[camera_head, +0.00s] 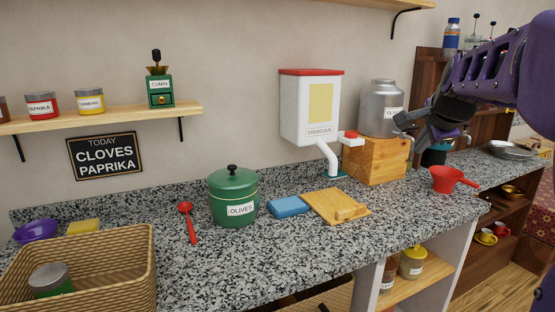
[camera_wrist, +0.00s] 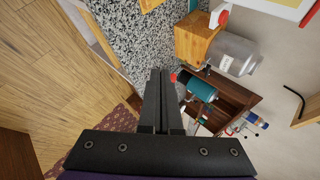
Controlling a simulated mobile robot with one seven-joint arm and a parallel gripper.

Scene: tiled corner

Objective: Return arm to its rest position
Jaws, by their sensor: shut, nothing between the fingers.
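My arm is purple and reaches in from the right edge of the head view, raised above the right end of the counter. My gripper (camera_head: 402,123) is dark grey, in front of the metal canister, and points left. In the wrist view my gripper's fingers (camera_wrist: 160,74) lie side by side, shut, with nothing between them. The fingers appear clear of the counter (camera_wrist: 149,40). In the head view my gripper hides part of the canister and of a dark teal-based item (camera_head: 434,156) behind it.
The metal canister (camera_head: 378,108) stands on a wooden block (camera_head: 372,160) close to my gripper. A white couscous dispenser (camera_head: 311,110) hangs on the wall. A green pot (camera_head: 233,196), blue sponge (camera_head: 288,207) and wicker basket (camera_head: 140,277) are further left.

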